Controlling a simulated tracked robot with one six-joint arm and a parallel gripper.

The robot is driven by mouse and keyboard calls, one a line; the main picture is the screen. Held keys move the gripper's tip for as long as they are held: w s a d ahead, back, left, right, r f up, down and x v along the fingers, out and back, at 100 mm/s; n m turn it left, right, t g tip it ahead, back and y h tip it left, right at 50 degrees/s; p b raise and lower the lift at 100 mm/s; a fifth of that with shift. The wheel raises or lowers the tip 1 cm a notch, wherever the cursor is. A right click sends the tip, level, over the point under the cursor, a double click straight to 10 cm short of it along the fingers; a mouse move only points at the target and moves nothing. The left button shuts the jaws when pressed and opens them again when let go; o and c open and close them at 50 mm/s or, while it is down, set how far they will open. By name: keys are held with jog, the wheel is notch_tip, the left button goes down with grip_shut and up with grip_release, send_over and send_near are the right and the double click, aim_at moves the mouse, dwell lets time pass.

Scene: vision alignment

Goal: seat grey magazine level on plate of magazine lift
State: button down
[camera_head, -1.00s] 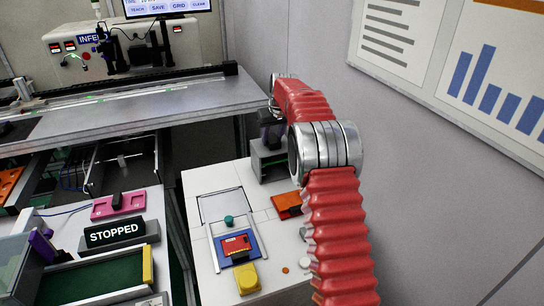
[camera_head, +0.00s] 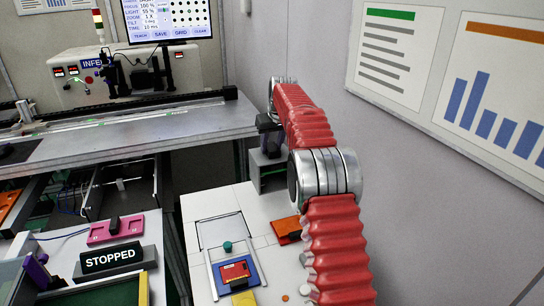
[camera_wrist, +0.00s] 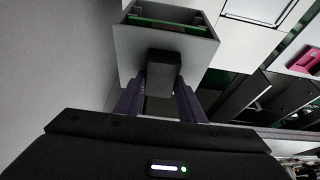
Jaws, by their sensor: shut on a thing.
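The grey magazine (camera_wrist: 190,45) is an open-fronted box with green boards inside. It fills the top middle of the wrist view. My gripper (camera_wrist: 162,85) has its two dark purple fingers closed on the magazine's black top handle (camera_wrist: 165,68). In the head view the magazine (camera_head: 268,172) hangs below my gripper (camera_head: 268,140), at the back end of the white bench. My arm hides part of its right side. I cannot tell whether its underside touches anything, and I cannot make out the lift's plate.
The white bench (camera_head: 215,208) carries a blue-framed red device (camera_head: 237,270), a teal knob (camera_head: 227,246) and an orange part (camera_head: 288,229). A grey conveyor table (camera_head: 170,130) stands behind. A plain wall (camera_head: 420,200) is close on the right. A STOPPED sign (camera_head: 112,257) stands at left.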

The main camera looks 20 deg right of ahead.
jog(key=shift+r, duration=1.7)
jog(key=shift+s, duration=0.1)
